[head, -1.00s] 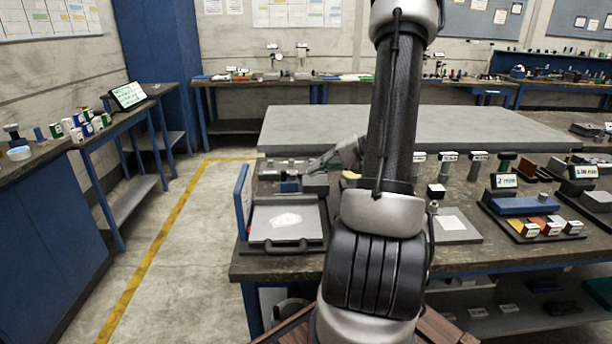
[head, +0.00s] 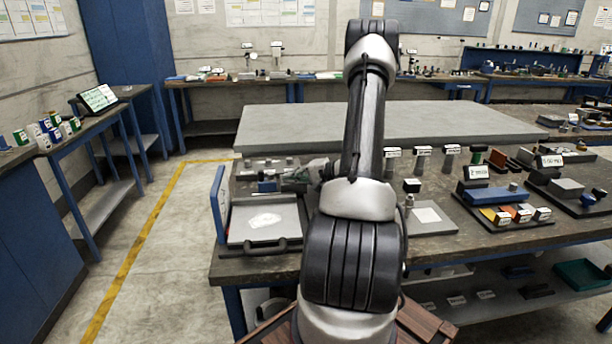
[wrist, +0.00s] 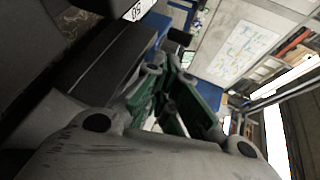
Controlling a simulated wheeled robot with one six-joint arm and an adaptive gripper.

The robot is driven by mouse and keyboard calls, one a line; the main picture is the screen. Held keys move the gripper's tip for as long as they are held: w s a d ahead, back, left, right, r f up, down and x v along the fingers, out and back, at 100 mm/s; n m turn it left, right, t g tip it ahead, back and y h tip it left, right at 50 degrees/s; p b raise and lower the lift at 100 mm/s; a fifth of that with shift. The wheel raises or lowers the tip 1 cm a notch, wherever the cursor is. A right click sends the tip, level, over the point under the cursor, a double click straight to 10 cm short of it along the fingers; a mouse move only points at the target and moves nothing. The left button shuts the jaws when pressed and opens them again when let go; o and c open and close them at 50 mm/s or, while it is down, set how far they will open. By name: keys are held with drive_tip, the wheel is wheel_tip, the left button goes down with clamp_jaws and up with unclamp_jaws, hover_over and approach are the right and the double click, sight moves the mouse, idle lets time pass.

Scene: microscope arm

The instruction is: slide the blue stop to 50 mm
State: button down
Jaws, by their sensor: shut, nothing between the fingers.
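A small blue block (head: 267,186), which looks like the blue stop, sits on a dark fixture at the left end of the workbench, behind the grey tray. My gripper (head: 287,177) is just right of it and slightly higher in the head view. Whether they touch cannot be told. In the wrist view the green-padded fingers (wrist: 168,78) are together with nothing between them. A long dark bar (wrist: 105,60) runs beside them on the left. Scale marks and the stop's reading are too small to see.
The grey tray (head: 240,238) with a handle lies in front of the fixture, beside an upright blue panel (head: 218,203). Labelled posts (head: 420,160) and blocks stand to the right of my arm. A bare grey slab (head: 330,120) lies behind. Floor on the left is clear.

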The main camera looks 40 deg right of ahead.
sight(273, 174)
drive_tip(key=shift+w+a, duration=0.35)
drive_tip(key=shift+w, duration=0.4)
drive_tip(key=shift+w+a, duration=0.35)
drive_tip(key=shift+w, duration=0.35)
drive_tip(key=shift+w+a, duration=0.35)
drive_tip(key=shift+w, duration=0.1)
drive_tip(key=shift+s+d, duration=0.1)
drive_tip(key=shift+d, duration=0.05)
